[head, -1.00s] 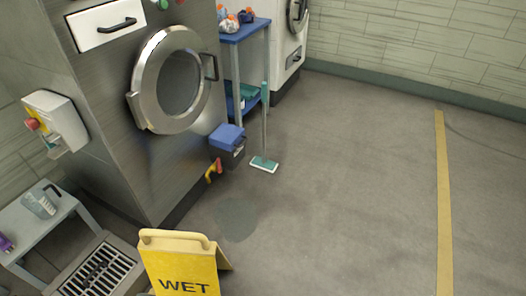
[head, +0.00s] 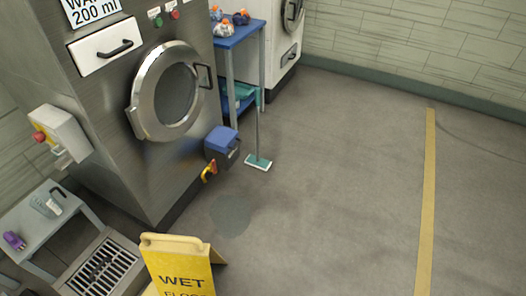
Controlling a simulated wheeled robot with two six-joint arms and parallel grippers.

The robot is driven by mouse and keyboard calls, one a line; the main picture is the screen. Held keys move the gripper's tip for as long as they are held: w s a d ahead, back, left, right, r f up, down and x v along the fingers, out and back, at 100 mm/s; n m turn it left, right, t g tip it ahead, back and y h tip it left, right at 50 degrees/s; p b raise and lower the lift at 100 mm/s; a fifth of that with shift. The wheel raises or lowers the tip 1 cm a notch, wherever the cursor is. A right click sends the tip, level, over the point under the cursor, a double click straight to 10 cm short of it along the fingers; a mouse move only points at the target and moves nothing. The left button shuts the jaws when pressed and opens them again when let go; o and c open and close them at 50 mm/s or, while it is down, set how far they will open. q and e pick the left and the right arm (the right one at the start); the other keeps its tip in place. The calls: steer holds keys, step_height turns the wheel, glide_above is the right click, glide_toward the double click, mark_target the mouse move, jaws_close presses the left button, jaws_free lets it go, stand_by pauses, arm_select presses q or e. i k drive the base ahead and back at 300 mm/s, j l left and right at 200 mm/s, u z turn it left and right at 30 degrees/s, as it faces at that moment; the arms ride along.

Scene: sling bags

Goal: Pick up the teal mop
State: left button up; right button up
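The teal mop (head: 258,162) stands upright on the floor, its flat teal head with a pale edge resting on the concrete. Its thin grey handle rises beside the front leg of a blue-topped shelf, with a teal grip near the top. The mop is right of a blue-lidded dark box on the big steel washer. Neither of my grippers is in view.
A yellow wet-floor sign (head: 178,266) stands in the near foreground. Behind it are a dark wet patch (head: 231,215), the steel washer (head: 120,160) and a blue shelf (head: 238,35) with bottles. A floor grate (head: 103,266) and grey bench (head: 40,220) are at left. Open floor lies right.

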mark_target(254, 160)
steer(key=i+l, duration=1.3)
steer(key=l, duration=0.15)
